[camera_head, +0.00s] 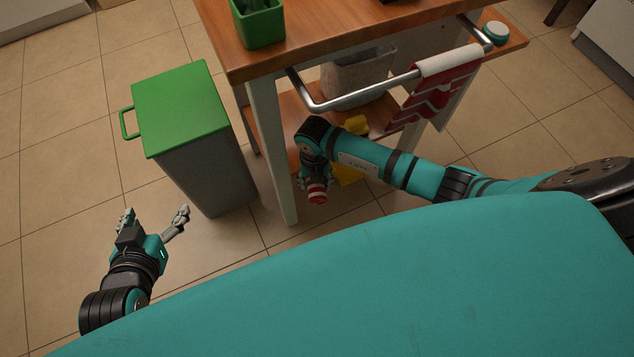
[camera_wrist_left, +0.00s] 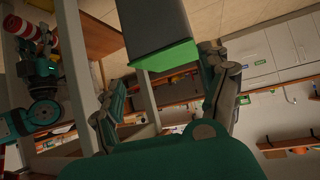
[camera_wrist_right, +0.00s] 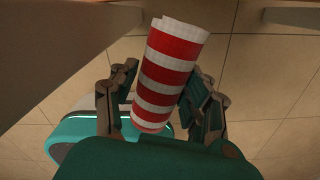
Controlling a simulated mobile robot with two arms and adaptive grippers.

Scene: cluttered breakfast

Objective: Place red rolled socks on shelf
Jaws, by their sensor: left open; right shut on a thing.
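The red and white striped rolled socks (camera_wrist_right: 170,70) are between the two fingers of my right gripper (camera_wrist_right: 158,88), which is shut on them. In the head view the socks (camera_head: 317,192) hang below my right wrist, in front of the cart and lower than its wooden lower shelf (camera_head: 267,112). They also show in the left wrist view (camera_wrist_left: 22,27). My left gripper (camera_head: 156,222) is open and empty, low over the floor in front of the bin.
A grey bin with a green lid (camera_head: 180,105) stands left of the cart. The lower shelf holds a grey basket (camera_head: 357,75) and a yellow item (camera_head: 356,125). A metal rail (camera_head: 365,94) with a red patterned towel (camera_head: 437,88) juts out above my right arm.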

